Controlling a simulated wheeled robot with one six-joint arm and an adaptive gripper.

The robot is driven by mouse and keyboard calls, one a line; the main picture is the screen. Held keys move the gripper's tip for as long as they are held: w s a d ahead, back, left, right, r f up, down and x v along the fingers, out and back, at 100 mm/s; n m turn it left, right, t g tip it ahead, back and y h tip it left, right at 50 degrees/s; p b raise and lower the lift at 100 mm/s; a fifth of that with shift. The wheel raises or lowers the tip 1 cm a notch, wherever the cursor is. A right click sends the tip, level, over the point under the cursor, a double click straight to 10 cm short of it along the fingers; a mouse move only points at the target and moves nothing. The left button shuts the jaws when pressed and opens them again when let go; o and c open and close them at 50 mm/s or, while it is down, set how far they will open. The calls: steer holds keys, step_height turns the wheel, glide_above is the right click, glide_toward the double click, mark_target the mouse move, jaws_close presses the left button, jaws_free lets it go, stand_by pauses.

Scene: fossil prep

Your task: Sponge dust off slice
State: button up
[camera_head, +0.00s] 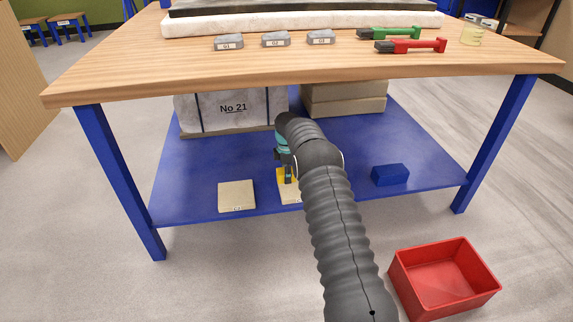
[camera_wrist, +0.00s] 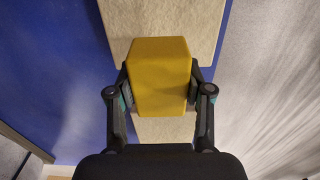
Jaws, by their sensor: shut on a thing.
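My gripper (camera_wrist: 159,88) is shut on a yellow sponge (camera_wrist: 158,62), with a finger on each side of it. The sponge is over a pale beige slice (camera_wrist: 200,30) that lies on the blue lower shelf; I cannot tell whether they touch. In the head view the sponge (camera_head: 284,172) and this slice (camera_head: 290,198) show only partly, because my arm covers the rest. A second beige slice (camera_head: 237,195) with a small label lies to the left on the shelf. No dust can be made out on either slice.
The blue shelf (camera_head: 190,165) sits under a wooden table top (camera_head: 130,75), between blue legs. A wrapped block marked No 21 (camera_head: 230,112) and beige slabs (camera_head: 345,105) stand behind. A blue block (camera_head: 390,174) lies right. A red bin (camera_head: 400,290) is on the floor.

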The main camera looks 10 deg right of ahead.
steer(key=shift+r+p, duration=1.05)
steer(key=shift+r, duration=1.35)
